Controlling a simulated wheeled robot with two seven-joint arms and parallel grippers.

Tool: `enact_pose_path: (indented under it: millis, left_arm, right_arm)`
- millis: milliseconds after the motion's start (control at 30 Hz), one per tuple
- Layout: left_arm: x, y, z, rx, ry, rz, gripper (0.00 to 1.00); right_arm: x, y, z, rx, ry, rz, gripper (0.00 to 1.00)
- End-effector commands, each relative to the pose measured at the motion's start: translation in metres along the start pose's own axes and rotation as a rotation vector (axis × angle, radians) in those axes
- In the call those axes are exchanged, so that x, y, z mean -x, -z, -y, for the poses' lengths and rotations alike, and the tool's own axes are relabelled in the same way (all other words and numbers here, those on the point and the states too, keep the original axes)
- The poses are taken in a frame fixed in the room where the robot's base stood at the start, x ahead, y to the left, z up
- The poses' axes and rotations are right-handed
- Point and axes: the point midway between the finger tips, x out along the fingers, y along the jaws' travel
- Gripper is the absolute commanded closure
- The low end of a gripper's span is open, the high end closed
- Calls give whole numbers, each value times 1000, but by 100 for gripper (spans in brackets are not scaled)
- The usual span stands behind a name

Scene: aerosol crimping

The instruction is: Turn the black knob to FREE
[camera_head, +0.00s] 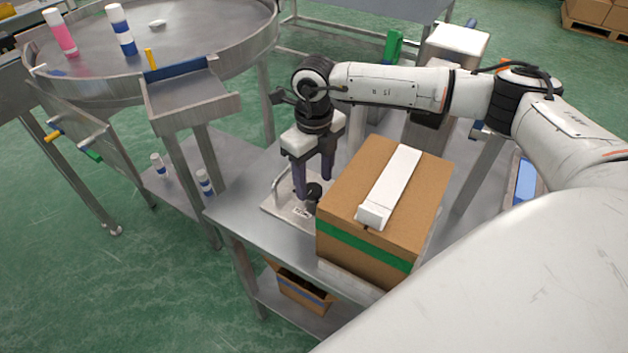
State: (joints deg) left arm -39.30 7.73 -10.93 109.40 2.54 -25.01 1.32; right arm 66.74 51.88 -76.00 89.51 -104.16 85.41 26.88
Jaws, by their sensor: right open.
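The black knob (314,190) sits on a small metal plate (284,211) on the steel table, just left of the cardboard box. My right gripper (312,190) points down over the plate with its two purple fingers spread. One finger is to the left of the knob and the other is behind it on the right. I cannot tell whether a finger touches the knob. A dark label shows on the plate, but it is too small to read, and the knob's setting cannot be told. My left gripper is not in view.
A cardboard box (345,195) with a white bar (392,185) on top stands close to the right of the knob. A round steel table (190,35) with pink and blue cans is at the upper left. Small cans stand on a lower shelf. The front left table surface is clear.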

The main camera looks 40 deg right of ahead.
Motion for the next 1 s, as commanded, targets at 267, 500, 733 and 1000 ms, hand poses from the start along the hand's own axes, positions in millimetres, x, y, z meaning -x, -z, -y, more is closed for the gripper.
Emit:
enact_pose_path:
  millis: [267,500,733,1000]
  left_arm:
    - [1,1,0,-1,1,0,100]
    - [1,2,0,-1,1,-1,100]
    - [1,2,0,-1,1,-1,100]
    - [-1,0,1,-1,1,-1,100]
  right_arm:
    - [-17,0,-1,1,-1,0,48]
    - [-17,0,-1,1,-1,1,55]
    - [-17,0,-1,1,-1,1,89]
    - [-17,0,-1,33,-1,0,89]
